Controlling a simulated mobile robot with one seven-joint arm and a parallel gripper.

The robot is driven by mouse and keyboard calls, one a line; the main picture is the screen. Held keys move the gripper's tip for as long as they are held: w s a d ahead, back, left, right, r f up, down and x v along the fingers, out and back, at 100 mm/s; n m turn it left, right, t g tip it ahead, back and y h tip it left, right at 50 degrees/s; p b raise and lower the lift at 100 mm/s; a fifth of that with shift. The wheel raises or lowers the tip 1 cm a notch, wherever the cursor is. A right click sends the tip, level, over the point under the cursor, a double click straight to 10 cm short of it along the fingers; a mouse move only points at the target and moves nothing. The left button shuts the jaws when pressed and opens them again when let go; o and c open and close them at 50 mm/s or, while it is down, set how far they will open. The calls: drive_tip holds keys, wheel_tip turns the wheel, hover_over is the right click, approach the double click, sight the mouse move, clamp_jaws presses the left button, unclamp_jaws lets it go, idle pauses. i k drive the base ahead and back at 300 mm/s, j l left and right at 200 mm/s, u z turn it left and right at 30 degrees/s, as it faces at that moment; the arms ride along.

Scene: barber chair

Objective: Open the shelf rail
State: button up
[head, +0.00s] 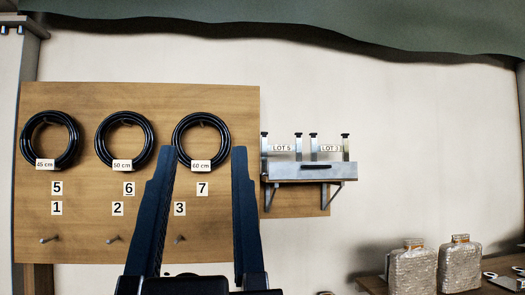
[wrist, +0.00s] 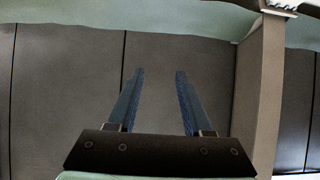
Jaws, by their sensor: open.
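A small grey shelf (head: 340,172) is fixed on the wall right of the wooden pegboard in the head view. A dark bar, which looks like the shelf rail (head: 316,167), runs along its front. Glass-like holders with labels LOT 6 (head: 281,148) and LOT 3 (head: 329,148) stand on the shelf behind it. My gripper (head: 205,150) is open and empty, left of the shelf, in front of the pegboard in the picture. In the wrist view my gripper (wrist: 159,72) shows both fingers apart with nothing between them; the shelf is not in that view.
Black coiled hoses (head: 50,140) hang on the pegboard (head: 80,235), with bare pegs (head: 48,240) below. Two textured bottles (head: 460,263) stand on a wooden table at the lower right. A dark green drape (head: 300,22) hangs across the top. The wall right of the shelf is clear.

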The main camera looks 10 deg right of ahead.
sight(277, 171)
drive_tip(key=i+j+z, duration=0.15)
drive_tip(key=i, duration=0.35)
drive_tip(key=i+j+z, duration=0.2)
drive_tip(key=i, duration=0.3)
drive_tip(key=i+j+z, duration=0.15)
drive_tip(key=i, duration=0.45)
drive_tip(key=i+z, duration=0.15)
drive_tip(key=i, duration=0.45)
